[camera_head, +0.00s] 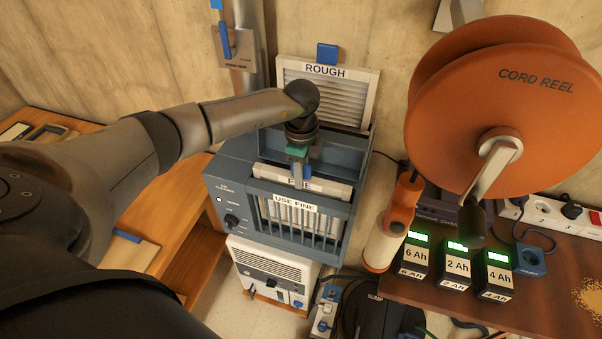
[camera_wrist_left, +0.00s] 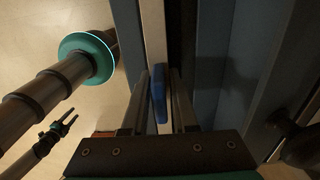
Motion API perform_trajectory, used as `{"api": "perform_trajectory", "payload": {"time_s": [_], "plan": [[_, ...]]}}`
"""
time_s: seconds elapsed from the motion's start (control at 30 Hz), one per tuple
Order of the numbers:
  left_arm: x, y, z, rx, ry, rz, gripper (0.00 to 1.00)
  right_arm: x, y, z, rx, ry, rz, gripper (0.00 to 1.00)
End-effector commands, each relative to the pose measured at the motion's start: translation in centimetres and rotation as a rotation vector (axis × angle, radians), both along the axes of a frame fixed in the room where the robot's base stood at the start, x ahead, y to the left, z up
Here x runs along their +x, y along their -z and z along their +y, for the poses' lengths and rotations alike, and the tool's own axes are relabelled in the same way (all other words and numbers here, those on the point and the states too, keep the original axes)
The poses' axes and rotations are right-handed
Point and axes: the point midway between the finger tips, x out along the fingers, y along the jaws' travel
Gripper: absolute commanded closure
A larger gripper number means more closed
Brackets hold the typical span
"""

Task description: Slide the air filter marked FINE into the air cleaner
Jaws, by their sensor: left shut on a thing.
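The air filter marked FINE (camera_head: 318,186) stands in the blue air cleaner (camera_head: 238,186), behind the front grille labelled USE FINE. Its white top edge sticks up above the grille, and the lower part of its label is hidden. My left gripper (camera_head: 300,165) comes down from above and is shut on the filter's blue tab. In the left wrist view the tab (camera_wrist_left: 159,98) lies between the two fingers, with the white filter edge (camera_wrist_left: 155,35) beyond it.
A filter marked ROUGH (camera_head: 350,95) with a blue tab stands upright behind the cleaner's opening. An orange cord reel (camera_head: 480,110) and a table with several batteries (camera_head: 455,268) crowd the right. A white unit (camera_head: 270,262) is below the cleaner. A wooden bench (camera_head: 175,235) is at left.

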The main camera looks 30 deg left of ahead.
Motion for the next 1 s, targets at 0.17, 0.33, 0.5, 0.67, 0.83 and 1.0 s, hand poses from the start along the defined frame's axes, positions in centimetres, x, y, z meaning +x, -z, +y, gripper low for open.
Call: {"api": "perform_trajectory", "payload": {"time_s": [0.17,0.33,0.5,0.67,0.83,1.0], "plan": [[0.02,-0.03,-0.01,0.0,0.0,-0.001,1.0,0.0,0.0,0.0,0.0,0.0,0.0,0.5],[0.02,0.11,-0.01,0.0,0.0,0.0,1.0,0.01,0.06,0.0,0.0,0.0,0.0,0.5],[0.02,0.38,-0.01,0.0,0.0,-0.001,1.0,0.01,0.17,0.0,0.0,0.0,0.0,0.5],[0.03,0.62,0.0,0.0,0.0,-0.001,1.0,0.01,0.27,0.0,0.0,0.0,0.0,0.5],[0.02,0.8,0.0,0.0,0.0,-0.001,1.0,0.0,0.32,-0.01,0.0,0.0,0.0,0.5],[-0.01,0.72,-0.01,0.0,0.0,0.0,1.0,0.0,0.18,0.0,0.0,0.0,0.0,0.5]]}}
